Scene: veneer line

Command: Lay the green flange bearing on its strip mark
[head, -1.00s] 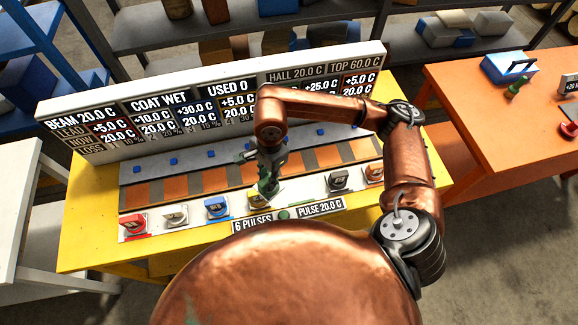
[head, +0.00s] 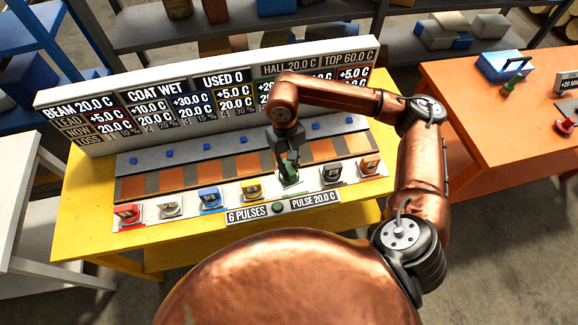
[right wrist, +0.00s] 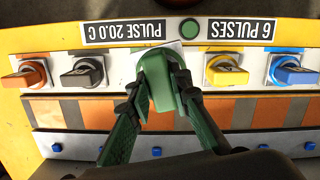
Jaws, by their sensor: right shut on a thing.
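The green flange bearing (right wrist: 160,88) is between the fingers of my right gripper (right wrist: 158,85), which is shut on it. In the head view the right gripper (head: 286,165) is over the pale strip (head: 232,203), in the gap between the yellow bearing (head: 252,188) and the dark grey bearing (head: 330,173). My left gripper is not in view.
Red (head: 127,213), white (head: 169,206), blue (head: 209,198) and orange (head: 369,165) bearings also sit along the strip. A green button (head: 278,208) is at the front. A tall display board (head: 100,142) stands behind; an orange table (head: 480,130) is at right.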

